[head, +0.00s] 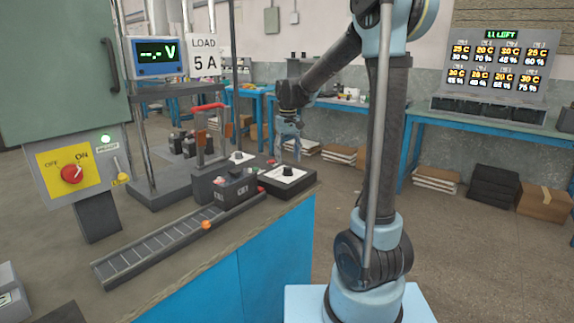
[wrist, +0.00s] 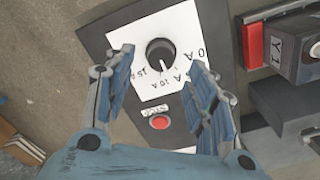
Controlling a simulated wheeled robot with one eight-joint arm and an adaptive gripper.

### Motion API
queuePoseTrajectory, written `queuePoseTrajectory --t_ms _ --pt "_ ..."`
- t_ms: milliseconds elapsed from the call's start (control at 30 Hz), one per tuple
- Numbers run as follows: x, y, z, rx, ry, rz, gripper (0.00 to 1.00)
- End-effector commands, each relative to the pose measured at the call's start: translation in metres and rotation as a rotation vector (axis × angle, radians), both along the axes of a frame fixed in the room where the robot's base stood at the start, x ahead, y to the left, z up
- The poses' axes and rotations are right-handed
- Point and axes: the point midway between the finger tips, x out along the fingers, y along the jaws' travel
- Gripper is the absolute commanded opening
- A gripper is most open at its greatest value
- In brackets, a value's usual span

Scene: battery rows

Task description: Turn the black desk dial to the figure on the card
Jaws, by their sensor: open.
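The black desk dial (head: 288,171) is a round knob on a white plate on a dark box at the bench's right end. In the wrist view the dial (wrist: 160,53) has a white pointer mark towards the plate's figures; 15 A, 10 A and 0 A can be read, and another is partly hidden by a finger. I cannot tell exactly which figure it marks. The card (head: 205,55) reads LOAD 5 A. My gripper (head: 291,150) is above the dial, fingers downward. In the wrist view my gripper (wrist: 160,62) is open, its fingers apart on either side of the dial.
A red STOP button (wrist: 160,122) sits on the same box. A dark block marked Y1 (wrist: 290,50) stands to the right.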

Motion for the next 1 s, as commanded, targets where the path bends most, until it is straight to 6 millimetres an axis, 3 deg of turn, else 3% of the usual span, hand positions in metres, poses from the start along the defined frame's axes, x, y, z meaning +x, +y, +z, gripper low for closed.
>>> queuePoseTrajectory --t_ms 200,400,600,1000 --pt "0.001 0.000 0.039 0.000 0.000 0.000 0.51" --pt "0.001 0.000 0.064 0.000 0.000 -0.001 0.51" --pt "0.002 0.000 0.075 -0.001 0.000 -0.001 0.51" --pt "-0.001 -0.003 0.075 -0.001 -0.001 -0.003 0.51"
